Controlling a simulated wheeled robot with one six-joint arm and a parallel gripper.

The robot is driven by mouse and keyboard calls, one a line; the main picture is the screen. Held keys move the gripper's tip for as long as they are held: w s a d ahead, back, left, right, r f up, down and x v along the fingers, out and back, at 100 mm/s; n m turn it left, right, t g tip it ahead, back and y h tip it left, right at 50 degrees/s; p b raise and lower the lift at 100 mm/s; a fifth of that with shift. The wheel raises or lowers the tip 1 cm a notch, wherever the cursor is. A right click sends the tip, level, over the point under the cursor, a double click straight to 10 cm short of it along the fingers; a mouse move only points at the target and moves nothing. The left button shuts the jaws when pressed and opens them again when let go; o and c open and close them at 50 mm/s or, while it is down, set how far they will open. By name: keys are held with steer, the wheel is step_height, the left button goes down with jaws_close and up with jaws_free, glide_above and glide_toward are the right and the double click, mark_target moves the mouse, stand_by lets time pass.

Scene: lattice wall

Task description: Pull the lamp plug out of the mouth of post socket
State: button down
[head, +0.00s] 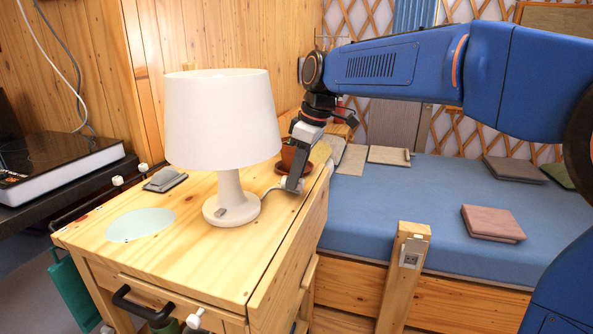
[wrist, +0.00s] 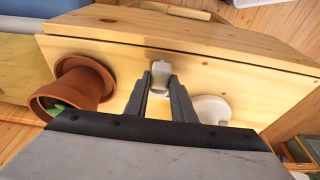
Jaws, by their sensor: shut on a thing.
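The white lamp (head: 223,125) stands upright on the wooden cabinet top. A white plug (wrist: 160,72), which looks like the lamp plug, sits between my gripper's fingertips in the wrist view. My gripper (head: 294,184) is shut on it, low over the cabinet top near its right edge, right of the lamp base. The fingers partly hide the plug in the head view, and I cannot tell whether it touches the wood. The post socket (head: 411,253) is a grey-white box on the wooden post (head: 394,285), apart from my gripper. No plug shows in it.
A terracotta pot (wrist: 75,88) stands close beside my gripper, also in the head view (head: 290,157). A grey object (head: 165,180) and a pale round mat (head: 140,225) lie left of the lamp. A blue bed (head: 440,190) with folded cloths lies right of the cabinet.

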steer(key=shift+f, duration=0.65)
stand_by(0.8)
steer(key=c, duration=0.8)
jaws_free()
steer(key=shift+o, duration=0.2)
steer(key=shift+a+v, duration=0.1)
steer(key=shift+v, duration=1.6)
steer(key=shift+a+v, duration=0.15)
steer(key=shift+v, duration=1.55)
steer(key=shift+r, duration=0.25)
